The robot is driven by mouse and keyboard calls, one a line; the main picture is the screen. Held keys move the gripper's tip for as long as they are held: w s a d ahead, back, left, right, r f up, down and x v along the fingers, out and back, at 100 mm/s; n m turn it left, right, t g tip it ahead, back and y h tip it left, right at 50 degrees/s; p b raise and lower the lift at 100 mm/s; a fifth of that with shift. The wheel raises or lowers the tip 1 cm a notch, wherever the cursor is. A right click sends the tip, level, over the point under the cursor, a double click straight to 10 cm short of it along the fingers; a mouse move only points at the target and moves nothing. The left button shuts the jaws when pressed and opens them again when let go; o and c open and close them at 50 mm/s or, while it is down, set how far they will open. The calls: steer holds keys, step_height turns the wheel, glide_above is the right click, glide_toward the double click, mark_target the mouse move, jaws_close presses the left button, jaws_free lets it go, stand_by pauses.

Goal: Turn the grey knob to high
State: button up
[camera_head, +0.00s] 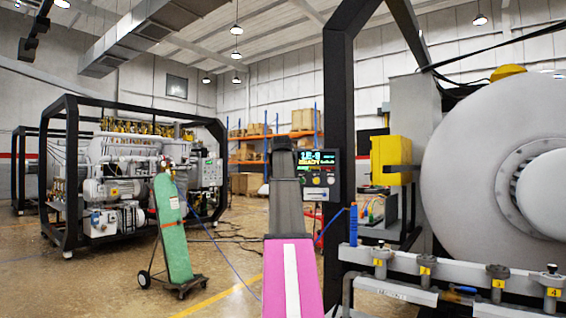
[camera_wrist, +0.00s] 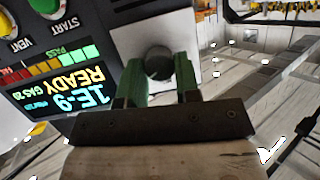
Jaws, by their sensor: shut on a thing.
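The grey knob (camera_wrist: 158,62) is round and dark grey and sits on a pale plate in the wrist view. My gripper (camera_wrist: 160,76) has its two green fingers on either side of it and is shut on it. The knob's pointer and any setting marks cannot be made out. The control panel (camera_wrist: 75,60) shows upside down, with a display reading "1E-9 READY" and a PASS colour bar. In the head view the panel (camera_head: 333,172) stands by a black frame post. My arm hides the gripper and the knob there.
The panel has a green START knob (camera_wrist: 48,5) and a VENT knob (camera_wrist: 7,22). In the head view a large grey furnace door (camera_head: 470,160) and a pipe rail with numbered valves (camera_head: 425,265) stand at the right. A green gas cylinder (camera_head: 172,225) on a cart stands left; open floor surrounds it.

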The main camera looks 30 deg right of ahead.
steer(key=o, duration=0.9)
steer(key=shift+s, duration=0.1)
steer(key=v, duration=1)
steer(key=shift+s+a+r, duration=0.1)
steer(key=shift+s+a, duration=0.1)
